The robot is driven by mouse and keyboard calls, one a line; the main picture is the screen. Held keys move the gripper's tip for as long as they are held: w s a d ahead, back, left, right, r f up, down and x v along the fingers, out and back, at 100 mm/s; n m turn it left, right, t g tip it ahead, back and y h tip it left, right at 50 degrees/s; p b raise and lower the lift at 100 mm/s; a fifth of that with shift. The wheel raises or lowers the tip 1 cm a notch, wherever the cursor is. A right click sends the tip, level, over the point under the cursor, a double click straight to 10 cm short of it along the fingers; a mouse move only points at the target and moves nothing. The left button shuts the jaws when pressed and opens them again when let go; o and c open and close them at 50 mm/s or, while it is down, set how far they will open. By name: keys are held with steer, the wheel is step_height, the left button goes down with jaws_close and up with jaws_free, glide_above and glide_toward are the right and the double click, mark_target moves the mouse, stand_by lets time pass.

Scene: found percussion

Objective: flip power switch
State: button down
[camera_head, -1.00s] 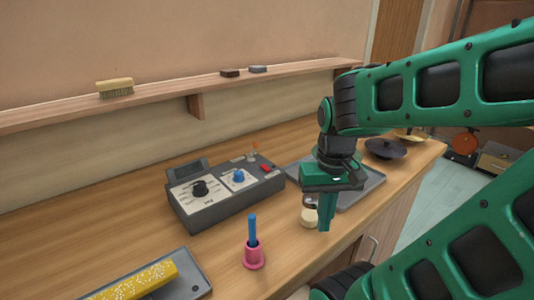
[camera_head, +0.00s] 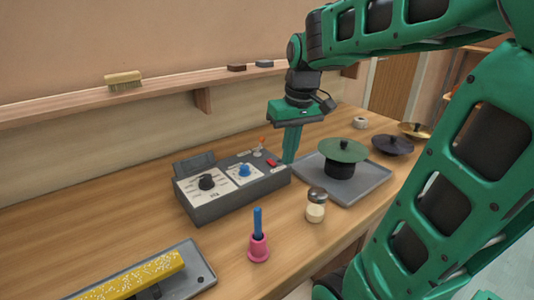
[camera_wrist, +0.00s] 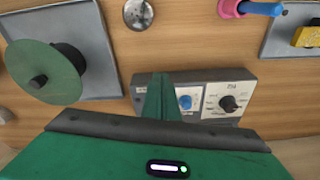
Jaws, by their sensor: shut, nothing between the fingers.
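A grey control box (camera_head: 230,207) stands on the counter with a black knob (camera_head: 206,182) and a blue knob (camera_head: 244,170) on top. It also shows in the wrist view (camera_wrist: 245,78). At its right end are a small red switch part (camera_head: 272,163) and an upright stalk with an orange tip (camera_head: 261,141); I cannot tell which is the power switch. My gripper (camera_head: 289,160) is shut and empty, pointing down beside the box's right end, near the red part. In the wrist view its fingers (camera_wrist: 160,80) hide the red part and stalk.
Right of the box, a grey tray (camera_head: 368,184) holds a green disc-topped object (camera_head: 342,150). In front stand a shaker jar (camera_head: 316,211) and a pink bell-shaped thing with a blue handle (camera_head: 258,247). A yellow block (camera_head: 140,275) lies front left. A shelf (camera_head: 90,108) runs behind.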

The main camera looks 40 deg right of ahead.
mark_target(270, 160)
steer(key=w+d+r+n, duration=0.2)
steer(key=w+d+r, duration=0.1)
steer(key=w+r, duration=0.4)
steer(key=w, duration=0.2)
steer(key=shift+w+r, duration=0.3)
steer(key=shift+d, duration=0.1)
steer(key=f, duration=0.4)
steer(key=w+f, duration=0.1)
steer(key=f, duration=0.4)
steer(key=w+f, duration=0.1)
steer(key=f, duration=0.4)
steer(key=shift+w, duration=0.1)
steer(key=shift+r, duration=0.1)
